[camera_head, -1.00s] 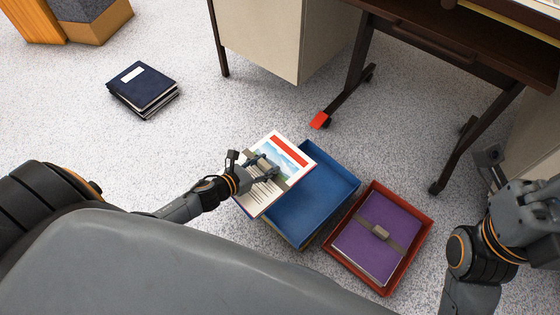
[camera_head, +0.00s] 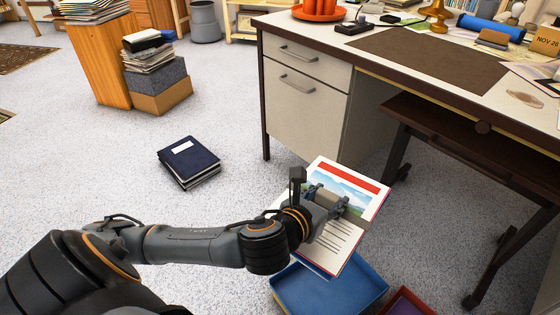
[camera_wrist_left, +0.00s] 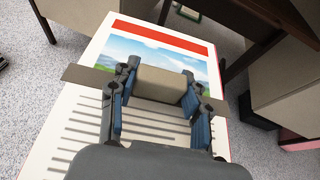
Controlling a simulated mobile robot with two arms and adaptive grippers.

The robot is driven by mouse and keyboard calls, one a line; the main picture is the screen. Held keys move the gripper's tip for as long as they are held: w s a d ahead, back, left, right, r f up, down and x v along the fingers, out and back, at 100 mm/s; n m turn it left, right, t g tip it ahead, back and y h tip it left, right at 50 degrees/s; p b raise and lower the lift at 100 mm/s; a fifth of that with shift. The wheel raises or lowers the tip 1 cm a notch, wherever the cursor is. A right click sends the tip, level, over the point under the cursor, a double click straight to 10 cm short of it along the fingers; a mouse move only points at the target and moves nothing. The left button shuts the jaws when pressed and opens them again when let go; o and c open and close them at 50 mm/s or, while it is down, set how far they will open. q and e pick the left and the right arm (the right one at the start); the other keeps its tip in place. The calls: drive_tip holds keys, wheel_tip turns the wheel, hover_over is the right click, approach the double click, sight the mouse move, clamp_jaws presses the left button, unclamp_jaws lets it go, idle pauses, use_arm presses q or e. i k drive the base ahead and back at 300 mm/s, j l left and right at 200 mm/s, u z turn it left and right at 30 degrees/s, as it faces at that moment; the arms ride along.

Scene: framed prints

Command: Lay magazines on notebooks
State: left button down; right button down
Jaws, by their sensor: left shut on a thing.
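A magazine (camera_head: 345,180) with a red band, a landscape picture and lines of text is held up by my left gripper (camera_head: 325,197). The gripper is shut on the beige block (camera_wrist_left: 162,85) of a strap across the magazine, one finger on each side. The magazine is tilted and hangs above and behind the blue tray (camera_head: 335,290). A dark blue notebook (camera_head: 190,155) with a white label lies on top of a small stack on the floor, left of the gripper and apart from it. My right gripper is out of view.
A desk (camera_head: 310,100) with drawers stands close behind the magazine, its top crowded. A red tray (camera_head: 408,304) shows only its edge at the bottom. Boxes with papers (camera_head: 155,75) stand at the back left. The carpet around the dark notebook is clear.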

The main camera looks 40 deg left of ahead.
sight(187, 155)
drive_tip(key=j+u, duration=0.25)
drive_tip(key=j, duration=0.55)
drive_tip(key=j+u, duration=0.25)
drive_tip(key=j, duration=0.55)
drive_tip(key=i+j+u, duration=0.35)
drive_tip(key=i, duration=0.4)
drive_tip(key=i+u, duration=0.35)
drive_tip(key=i, duration=0.35)
